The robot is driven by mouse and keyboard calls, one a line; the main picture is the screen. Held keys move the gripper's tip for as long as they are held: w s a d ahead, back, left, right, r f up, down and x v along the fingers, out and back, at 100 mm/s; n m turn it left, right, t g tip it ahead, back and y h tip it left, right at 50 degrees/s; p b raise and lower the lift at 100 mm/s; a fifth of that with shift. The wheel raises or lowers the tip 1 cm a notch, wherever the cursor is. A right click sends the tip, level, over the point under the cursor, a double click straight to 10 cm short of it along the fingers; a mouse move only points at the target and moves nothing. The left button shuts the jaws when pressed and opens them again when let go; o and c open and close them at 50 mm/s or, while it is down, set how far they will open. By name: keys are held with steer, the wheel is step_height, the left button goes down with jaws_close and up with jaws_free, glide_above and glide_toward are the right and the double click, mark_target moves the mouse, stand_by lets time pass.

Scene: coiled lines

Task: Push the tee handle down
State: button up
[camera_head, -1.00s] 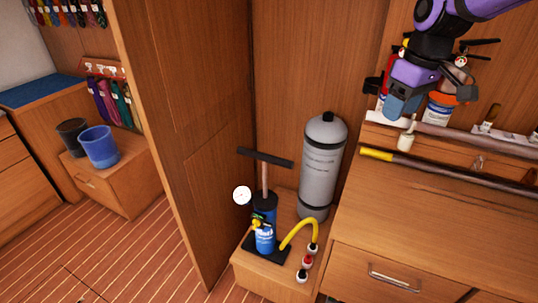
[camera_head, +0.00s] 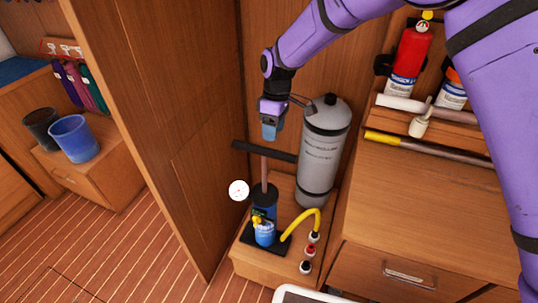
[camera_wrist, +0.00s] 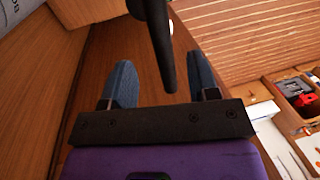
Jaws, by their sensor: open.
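The tee handle (camera_head: 247,148) is a black crossbar on a brown rod above a blue pump (camera_head: 264,201), and it stands raised. My gripper (camera_head: 270,133) points down over the middle of the crossbar. In the head view its fingertips appear just above or at the bar; contact cannot be told. In the wrist view the dark bar (camera_wrist: 158,38) runs between the two open blue fingers of my gripper (camera_wrist: 161,80), with gaps on both sides. The gripper holds nothing.
A grey cylinder (camera_head: 322,150) stands close right of the handle. A wooden panel (camera_head: 165,120) rises at left. A yellow hose (camera_head: 307,217) curves from the pump towards several small ports. A white gauge (camera_head: 238,190) is left of the pump. The counter (camera_head: 425,205) is at right.

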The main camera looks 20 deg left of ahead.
mark_target(264, 156)
steer(key=f, duration=0.3)
steer(key=s+f, duration=0.1)
steer(key=f, duration=0.2)
steer(key=s+f, duration=0.1)
steer(key=f, duration=0.2)
steer(key=shift+f, duration=0.4)
jaws_close()
